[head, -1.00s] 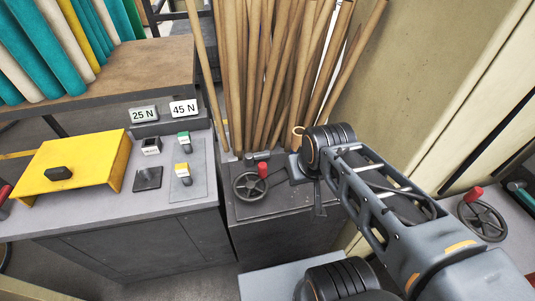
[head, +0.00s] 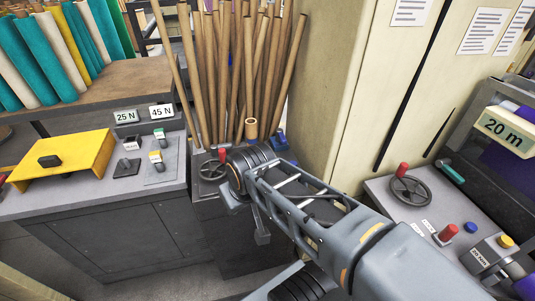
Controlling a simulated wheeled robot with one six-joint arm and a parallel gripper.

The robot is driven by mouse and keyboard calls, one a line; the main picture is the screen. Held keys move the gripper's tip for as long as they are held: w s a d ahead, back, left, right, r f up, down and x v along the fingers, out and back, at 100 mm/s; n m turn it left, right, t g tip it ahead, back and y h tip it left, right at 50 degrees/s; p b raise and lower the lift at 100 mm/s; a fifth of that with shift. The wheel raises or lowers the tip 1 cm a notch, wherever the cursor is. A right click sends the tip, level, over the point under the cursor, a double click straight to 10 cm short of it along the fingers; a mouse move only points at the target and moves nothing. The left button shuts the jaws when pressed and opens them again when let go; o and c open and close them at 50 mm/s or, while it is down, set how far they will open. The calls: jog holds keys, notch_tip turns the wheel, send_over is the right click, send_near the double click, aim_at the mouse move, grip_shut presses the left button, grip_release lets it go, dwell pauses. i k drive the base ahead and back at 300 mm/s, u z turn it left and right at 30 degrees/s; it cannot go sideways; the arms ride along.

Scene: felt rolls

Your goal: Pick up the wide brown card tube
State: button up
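Several tall, thin brown card tubes (head: 210,85) stand bunched upright against the back wall in the head view. A shorter, wider-looking brown tube (head: 251,130) stands at the front of the bunch, its round open top showing. Its lower part is hidden behind my arm. My arm reaches in from the lower right, and its dark wrist joint lies just in front of this tube in the picture. A narrow grey part (head: 262,230) hangs below the wrist and may belong to my gripper. The fingers cannot be made out, and I see no tube held.
A handwheel (head: 212,168) is beside my wrist. A cream cabinet (head: 360,100) and a console with another handwheel (head: 410,190) stand at the right.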

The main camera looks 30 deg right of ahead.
aim_at(252, 138)
jog(key=k, duration=1.05)
jog(key=z, duration=0.25)
jog(key=i, duration=1.65)
